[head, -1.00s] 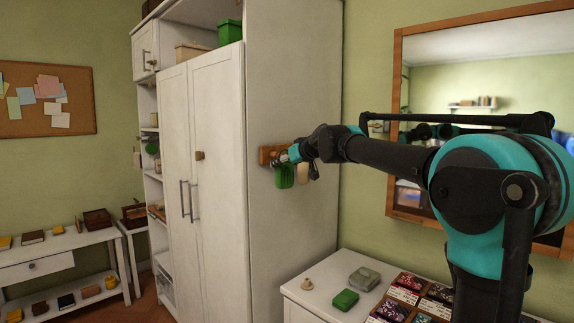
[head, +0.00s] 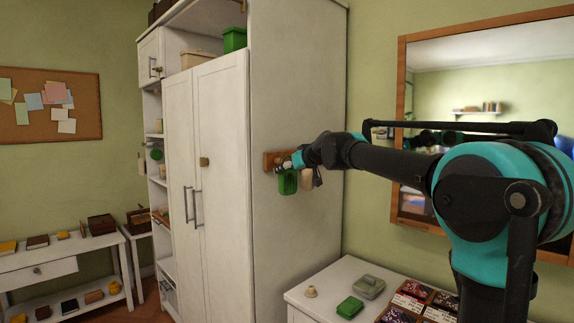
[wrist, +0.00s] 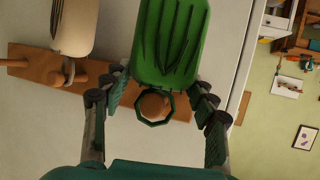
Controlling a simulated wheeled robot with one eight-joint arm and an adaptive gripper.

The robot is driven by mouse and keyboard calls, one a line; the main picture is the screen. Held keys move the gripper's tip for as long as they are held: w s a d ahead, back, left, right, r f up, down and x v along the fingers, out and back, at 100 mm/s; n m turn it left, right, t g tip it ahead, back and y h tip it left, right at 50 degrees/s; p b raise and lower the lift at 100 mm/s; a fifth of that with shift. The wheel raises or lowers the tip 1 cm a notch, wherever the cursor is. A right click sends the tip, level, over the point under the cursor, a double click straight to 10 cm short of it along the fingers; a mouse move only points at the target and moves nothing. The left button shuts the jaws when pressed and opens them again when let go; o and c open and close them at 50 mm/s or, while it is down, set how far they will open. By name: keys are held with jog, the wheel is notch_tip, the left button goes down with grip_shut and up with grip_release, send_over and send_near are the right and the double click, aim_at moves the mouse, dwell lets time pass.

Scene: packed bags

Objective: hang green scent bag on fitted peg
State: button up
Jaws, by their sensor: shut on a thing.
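The green scent bag (wrist: 168,42) is held by my gripper (wrist: 155,105) at its loop end. In the wrist view its dark green loop frames the round end of a wooden peg (wrist: 153,106); whether the loop is over the peg or only in front of it, I cannot tell. The bag also shows in the head view (head: 287,182), at the wooden peg rail (head: 269,161) on the cabinet's side. My gripper also shows in the head view (head: 297,160), its fingers shut on the bag.
A cream bag (wrist: 73,24) hangs from another peg on the rail, close beside the green one. The white cabinet (head: 295,90) carries the rail. A low white table (head: 325,290) below holds a green block (head: 350,307), a grey-green box (head: 369,286) and dark packets.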

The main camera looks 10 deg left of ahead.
jog(key=shift+w+a+f, duration=0.2)
jog(key=shift+f, duration=0.3)
dwell(0.6)
jog(key=o, duration=1.2)
jog(key=shift+s, duration=0.1)
jog(key=v, duration=1.1)
jog(key=s+d+f+m+g+h, duration=0.1)
jog(key=s+d+f, duration=0.3)
jog(key=f, duration=0.6)
jog(key=s+d+f+m+g+h, duration=0.15)
jog(key=s+d+f, duration=0.3)
jog(key=f, duration=0.45)
jog(key=s+d+f+m+g+h, duration=0.1)
jog(key=s+d+f+h, duration=0.3)
jog(key=f, duration=0.6)
jog(key=s+d+f+m+g, duration=0.1)
jog(key=s+d+f, duration=0.3)
jog(key=s+f, duration=0.2)
jog(key=s+d+f+m+g+h, duration=0.1)
jog(key=s+d+f, duration=0.4)
jog(key=s+f, duration=0.2)
jog(key=s+d+f+m+g+h, duration=0.1)
jog(key=s+d+f+m, duration=0.1)
jog(key=s+d+f, duration=0.2)
jog(key=shift+s+d+f, duration=0.1)
jog(key=shift+s+f, duration=0.6)
jog(key=shift+f, duration=0.25)
jog(key=shift+s+d+f, duration=0.1)
jog(key=shift+s+f, duration=0.55)
jog(key=shift+f, duration=0.3)
